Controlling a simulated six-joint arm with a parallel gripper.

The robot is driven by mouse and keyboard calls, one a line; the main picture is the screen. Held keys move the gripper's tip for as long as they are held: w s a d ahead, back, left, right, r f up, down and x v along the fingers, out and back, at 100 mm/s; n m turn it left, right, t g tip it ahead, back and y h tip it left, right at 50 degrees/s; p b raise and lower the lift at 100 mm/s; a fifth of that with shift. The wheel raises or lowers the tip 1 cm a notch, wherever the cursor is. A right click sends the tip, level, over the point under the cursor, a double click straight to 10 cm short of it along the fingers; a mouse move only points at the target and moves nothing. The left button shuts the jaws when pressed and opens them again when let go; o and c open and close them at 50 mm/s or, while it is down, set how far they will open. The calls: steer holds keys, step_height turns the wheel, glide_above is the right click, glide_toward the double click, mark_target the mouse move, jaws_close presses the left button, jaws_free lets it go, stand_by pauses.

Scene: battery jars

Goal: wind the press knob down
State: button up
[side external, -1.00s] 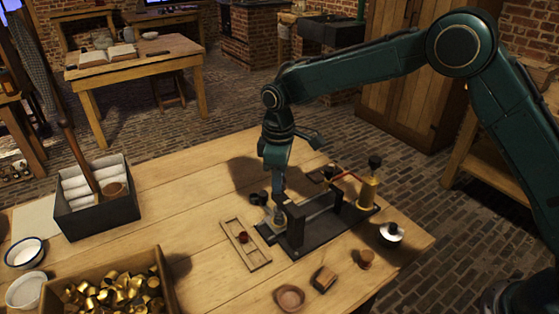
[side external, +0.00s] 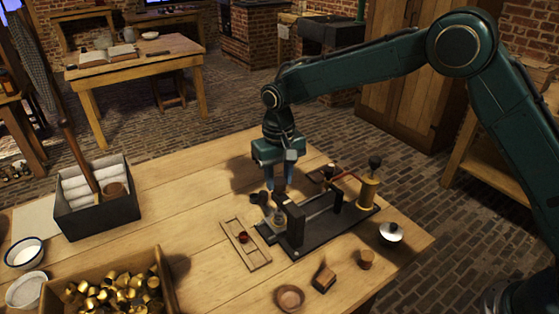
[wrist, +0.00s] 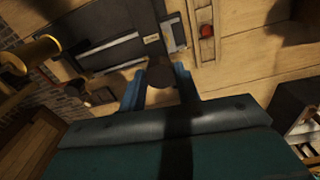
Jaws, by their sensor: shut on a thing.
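The dark, round press knob (side external: 279,187) stands over the left end of the black press base (side external: 325,226). My gripper (side external: 279,184) points straight down with its two blue fingers on either side of the knob, shut on it. In the wrist view the knob (wrist: 160,74) sits between the blue fingertips (wrist: 159,82). A small jar-like piece (side external: 278,214) is below the knob; the upright block of the press (side external: 294,222) partly hides it. I cannot tell whether the knob's lower part touches it.
A wooden tray (side external: 257,256) holding a red piece (side external: 243,238) lies left of the base.

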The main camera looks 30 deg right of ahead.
mark_target(279, 181)
steer(key=m, duration=0.5)
steer(key=shift+r+m, duration=0.1)
steer(key=shift+m, duration=2.4)
steer(key=o, duration=1)
step_height(279, 181, up, 14)
steer(key=shift+f, duration=0.1)
